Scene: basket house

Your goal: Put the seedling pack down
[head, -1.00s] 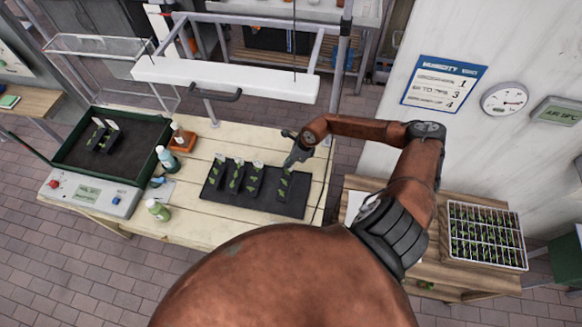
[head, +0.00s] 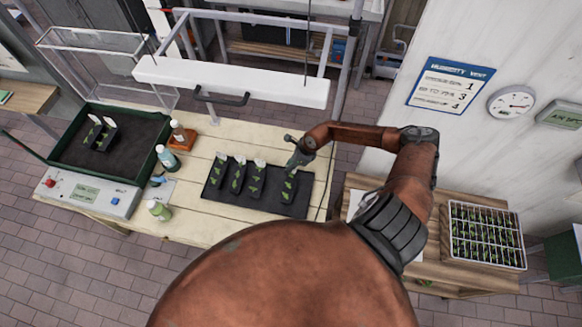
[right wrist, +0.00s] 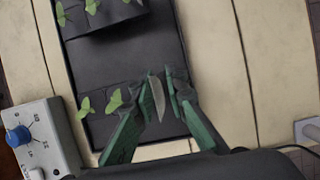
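A dark seedling pack (head: 288,189) with green leaves sits at the right end of the black mat (head: 222,200) on the wooden table. My right gripper (head: 297,159) is low over its far end. In the right wrist view, the green fingers of this gripper (right wrist: 158,92) are close together on either side of the pack's pale label (right wrist: 157,100) and look shut on it. Leaves (right wrist: 115,100) show beside the left finger. The pack's underside is hidden. My left gripper is not in view.
Several similar packs (head: 237,176) stand in a row to the left on the mat. A green-rimmed tray (head: 150,166) on a scale holds packs further left. Bottles (head: 167,159) stand between. A white lamp bar (head: 230,80) hangs behind. A seedling rack (head: 486,237) stands at right.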

